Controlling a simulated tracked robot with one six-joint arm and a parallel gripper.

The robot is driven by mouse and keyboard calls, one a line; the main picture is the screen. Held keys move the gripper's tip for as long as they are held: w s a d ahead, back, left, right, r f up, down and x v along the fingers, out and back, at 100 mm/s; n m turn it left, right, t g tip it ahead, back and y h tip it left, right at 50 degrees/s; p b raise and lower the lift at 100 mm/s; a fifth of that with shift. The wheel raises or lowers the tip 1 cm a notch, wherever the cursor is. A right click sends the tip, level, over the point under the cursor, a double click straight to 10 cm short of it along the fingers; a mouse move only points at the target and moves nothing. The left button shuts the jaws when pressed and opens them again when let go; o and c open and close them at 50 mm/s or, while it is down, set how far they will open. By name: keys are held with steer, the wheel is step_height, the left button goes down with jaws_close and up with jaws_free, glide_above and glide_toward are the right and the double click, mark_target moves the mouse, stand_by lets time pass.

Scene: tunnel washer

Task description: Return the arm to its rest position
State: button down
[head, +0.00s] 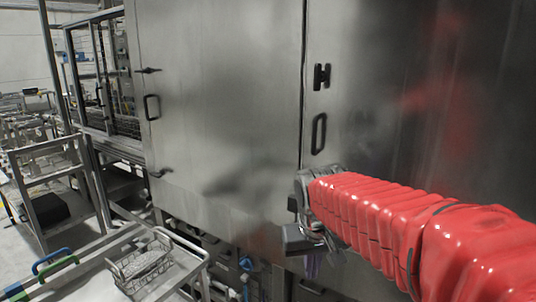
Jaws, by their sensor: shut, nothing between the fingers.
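My arm, in a ribbed red cover, reaches in from the lower right of the head view. At its end, my gripper (300,238) is shut and empty. It is in front of the steel washer's doors (215,100), below the black handle. The fingertips are small and partly hidden, and I cannot tell whether the gripper touches the door panel.
Black handles (319,133) and latches stick out from the steel doors. A trolley (190,262) with a wire basket (142,265) stands at lower left. A metal cart (48,185) stands farther left. Pipes run below the washer. Some floor shows at left.

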steer(key=s+d+t, duration=0.1)
steer(key=s+d, duration=0.2)
steer(key=s, duration=0.6)
steer(key=s+d+f+m+t, duration=0.1)
steer(key=s+d, duration=0.2)
steer(key=s, duration=0.7)
steer(key=shift+f+y, duration=0.2)
steer(key=shift+y, duration=0.1)
